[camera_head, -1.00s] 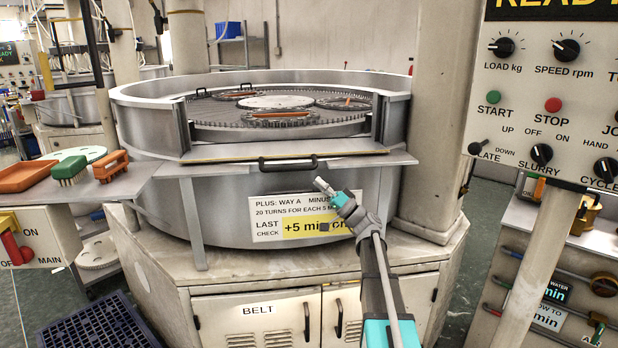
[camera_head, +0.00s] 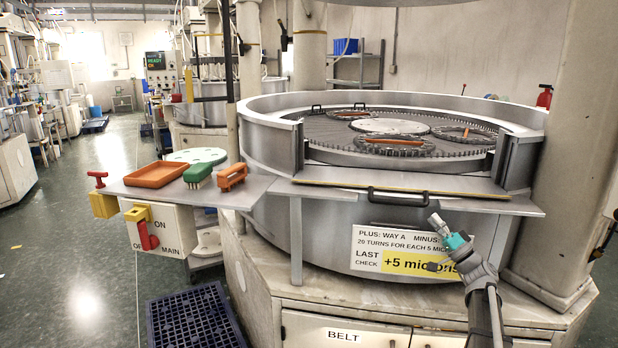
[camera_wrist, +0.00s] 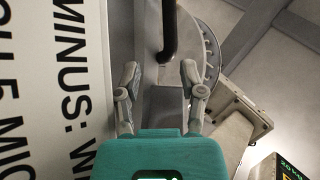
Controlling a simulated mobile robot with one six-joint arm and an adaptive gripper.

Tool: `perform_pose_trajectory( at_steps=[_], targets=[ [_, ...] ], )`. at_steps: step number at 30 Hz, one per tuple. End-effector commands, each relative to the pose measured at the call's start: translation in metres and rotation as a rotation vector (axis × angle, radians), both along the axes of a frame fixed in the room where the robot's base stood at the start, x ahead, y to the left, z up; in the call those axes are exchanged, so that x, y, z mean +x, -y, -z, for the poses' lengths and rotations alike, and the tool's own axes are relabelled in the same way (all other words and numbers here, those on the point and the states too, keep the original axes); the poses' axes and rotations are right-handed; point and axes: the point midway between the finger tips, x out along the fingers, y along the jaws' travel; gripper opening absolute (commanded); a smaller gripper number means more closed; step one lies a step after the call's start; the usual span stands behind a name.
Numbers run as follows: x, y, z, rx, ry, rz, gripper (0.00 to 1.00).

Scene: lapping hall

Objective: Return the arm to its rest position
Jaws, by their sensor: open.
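My gripper (camera_head: 437,222) is in front of the lapping machine (camera_head: 330,235), at the height of its front sign (camera_head: 405,250). My arm comes up from the lower right of the head view. In the wrist view my gripper (camera_wrist: 158,82) has its two fingers apart with nothing held between them. A black handle (camera_wrist: 169,28) shows just beyond the fingertips there, and the same handle (camera_head: 412,197) is above and left of the gripper in the head view. I cannot tell whether the gripper touches the machine.
A side shelf (camera_head: 225,192) carries an orange tray (camera_head: 157,174), a green brush (camera_head: 197,174) and an orange block (camera_head: 232,176). A red-handled switch (camera_head: 147,235) hangs below it. A blue pallet (camera_head: 190,320) lies on the floor. The aisle (camera_head: 75,230) at left is open.

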Motion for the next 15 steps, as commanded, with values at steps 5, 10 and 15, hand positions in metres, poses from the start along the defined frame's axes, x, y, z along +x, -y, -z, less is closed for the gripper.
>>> perform_pose_trajectory(
  at_steps=[5,10,15],
  targets=[
    [0.003,0.004,-0.016,0.007,-0.001,0.010,0.57],
    [-0.001,-0.004,-0.012,-0.003,-0.008,-0.002,0.57],
    [-0.003,-0.011,-0.010,-0.014,-0.018,-0.015,0.57]
  ],
)
